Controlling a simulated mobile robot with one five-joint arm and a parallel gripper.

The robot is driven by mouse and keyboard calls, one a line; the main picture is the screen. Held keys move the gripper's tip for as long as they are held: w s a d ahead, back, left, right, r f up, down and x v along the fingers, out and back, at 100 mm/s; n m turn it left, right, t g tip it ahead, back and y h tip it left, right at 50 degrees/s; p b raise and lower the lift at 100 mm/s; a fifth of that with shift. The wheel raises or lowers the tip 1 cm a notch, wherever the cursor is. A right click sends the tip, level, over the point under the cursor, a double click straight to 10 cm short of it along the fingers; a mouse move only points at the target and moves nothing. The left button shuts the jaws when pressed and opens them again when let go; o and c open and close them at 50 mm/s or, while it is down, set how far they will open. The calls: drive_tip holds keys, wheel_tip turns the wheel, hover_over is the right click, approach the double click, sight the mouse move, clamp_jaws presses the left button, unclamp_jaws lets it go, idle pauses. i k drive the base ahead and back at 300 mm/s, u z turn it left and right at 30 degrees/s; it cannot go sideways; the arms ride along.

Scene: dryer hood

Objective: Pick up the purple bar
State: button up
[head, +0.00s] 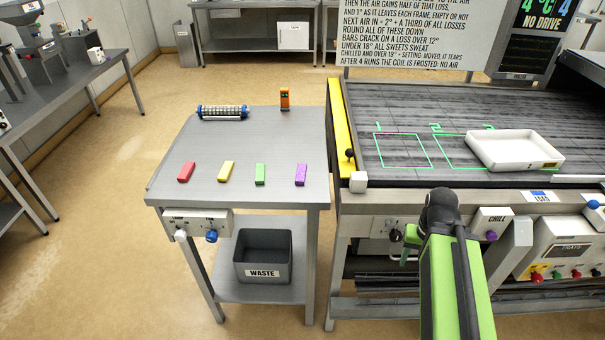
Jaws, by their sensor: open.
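The purple bar (301,175) lies flat on the grey table (240,135), at the right end of a row of bars near the front edge. It is apart from the others and fully visible. My green and black arm (452,270) rises from the bottom right, in front of the conveyor machine and to the right of the table. My gripper's fingers cannot be made out; the arm's end is hidden. Nothing of mine touches the purple bar.
Red (186,172), yellow (226,171) and green (260,174) bars lie left of it. The conveyor machine (390,110) with a white tray (515,150) is right. A waste bin (263,272) sits below.

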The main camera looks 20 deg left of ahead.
sight(300, 179)
drive_tip(key=u, duration=2.1)
drive_tip(key=i, duration=0.9)
drive_tip(key=u, duration=0.15)
